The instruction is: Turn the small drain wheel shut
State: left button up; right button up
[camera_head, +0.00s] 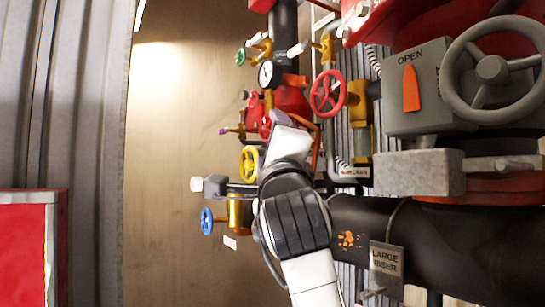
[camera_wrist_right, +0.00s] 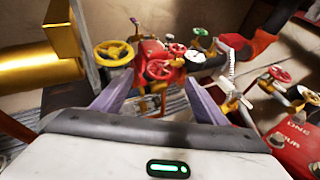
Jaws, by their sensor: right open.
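Several small handwheels show, and I cannot tell for sure which is the drain wheel. In the head view there are a yellow wheel (camera_head: 249,164), a blue wheel (camera_head: 206,221), a red wheel (camera_head: 328,93) and a small green wheel (camera_head: 240,56). A small sign (camera_head: 354,171) seems to read DRAIN. My right gripper (camera_head: 276,119) is up among the pipes, right of and above the yellow wheel. In the right wrist view my right gripper (camera_wrist_right: 158,98) is open and empty.
A large grey handwheel (camera_head: 490,65), a grey box (camera_head: 415,90) marked OPEN and a thick black pipe (camera_head: 450,240) with a LARGE RISER tag (camera_head: 386,265) fill the right. A red cabinet (camera_head: 25,250) stands at left. Bare wall (camera_head: 165,130) lies between.

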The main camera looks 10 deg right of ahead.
jog(key=v, duration=0.3)
jog(key=shift+s+f+b, duration=0.15)
jog(key=shift+s+b, duration=0.15)
jog(key=shift+s, duration=0.05)
